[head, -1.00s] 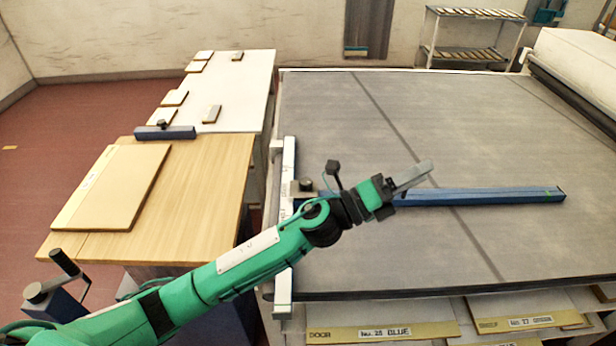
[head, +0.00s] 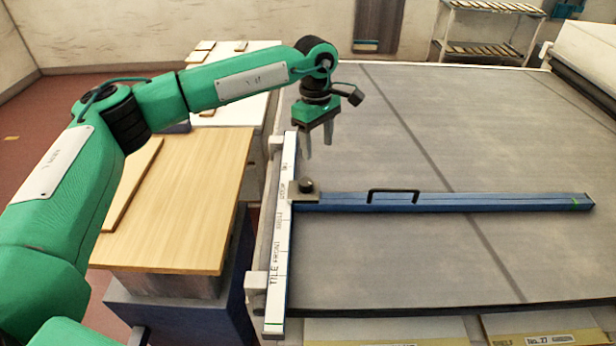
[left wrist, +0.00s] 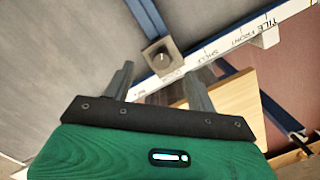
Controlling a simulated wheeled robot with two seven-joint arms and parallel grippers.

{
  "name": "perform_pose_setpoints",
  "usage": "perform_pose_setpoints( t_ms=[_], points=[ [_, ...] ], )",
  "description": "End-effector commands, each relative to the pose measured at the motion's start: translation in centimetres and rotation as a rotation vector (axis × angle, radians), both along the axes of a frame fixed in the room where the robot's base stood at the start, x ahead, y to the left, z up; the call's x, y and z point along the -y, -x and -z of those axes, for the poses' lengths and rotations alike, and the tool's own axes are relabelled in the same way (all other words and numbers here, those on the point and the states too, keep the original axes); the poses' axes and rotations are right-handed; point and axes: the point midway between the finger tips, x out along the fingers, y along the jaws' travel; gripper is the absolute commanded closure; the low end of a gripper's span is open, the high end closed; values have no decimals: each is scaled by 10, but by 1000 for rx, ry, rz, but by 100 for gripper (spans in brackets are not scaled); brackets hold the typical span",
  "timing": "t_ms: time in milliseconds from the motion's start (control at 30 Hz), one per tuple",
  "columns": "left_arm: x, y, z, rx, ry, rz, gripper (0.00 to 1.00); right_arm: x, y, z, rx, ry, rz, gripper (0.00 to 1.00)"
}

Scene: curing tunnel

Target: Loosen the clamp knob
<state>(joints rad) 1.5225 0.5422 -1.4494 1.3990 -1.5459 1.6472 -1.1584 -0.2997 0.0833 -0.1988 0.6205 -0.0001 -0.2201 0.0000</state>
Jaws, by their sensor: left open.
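The clamp knob (head: 306,186) is a small black round knob on a grey block, where the blue bar (head: 470,202) meets the white labelled rail (head: 279,240). In the left wrist view the knob (left wrist: 163,57) shows from above with a light mark on its top, beyond the fingertips. My left gripper (head: 318,150) points down, open and empty, above and behind the knob in the head view. Its two fingers (left wrist: 160,88) are apart in the left wrist view, and neither touches the knob. My right gripper is in neither view.
The blue bar has a black handle (head: 392,192) and lies across the grey table surface (head: 440,130). A wooden table (head: 190,215) stands on the left with a board on it. A shelf rack (head: 490,30) stands at the back. The grey surface around the bar is clear.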

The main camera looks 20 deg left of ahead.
Motion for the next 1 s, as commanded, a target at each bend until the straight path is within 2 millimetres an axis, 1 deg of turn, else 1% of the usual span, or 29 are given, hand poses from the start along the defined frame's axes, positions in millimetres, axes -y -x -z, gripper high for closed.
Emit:
perform_pose_setpoints(
  t_ms=[33, 100, 167, 267, 367, 700, 800, 900, 1000],
  points=[
    [-11, -3, -5, 4, -37, -2, 43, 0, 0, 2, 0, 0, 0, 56],
    [-21, -5, -9, 6, -72, -3, 43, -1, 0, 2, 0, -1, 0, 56],
    [-25, -6, -9, 4, -87, -3, 43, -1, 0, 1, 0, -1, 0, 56],
    [-27, -5, -1, 3, -92, -3, 43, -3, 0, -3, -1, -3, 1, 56],
    [-27, -4, 16, 1, -91, -3, 43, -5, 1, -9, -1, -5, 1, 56],
    [-28, 0, 87, 1, -88, -3, 43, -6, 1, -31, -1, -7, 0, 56],
    [-28, 1, 103, 2, -88, -3, 43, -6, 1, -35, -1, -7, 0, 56],
    [-28, 1, 115, 2, -88, -3, 43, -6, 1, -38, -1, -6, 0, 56],
    [-28, 1, 122, 4, -87, -3, 43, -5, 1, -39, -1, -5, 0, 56]
  ],
)
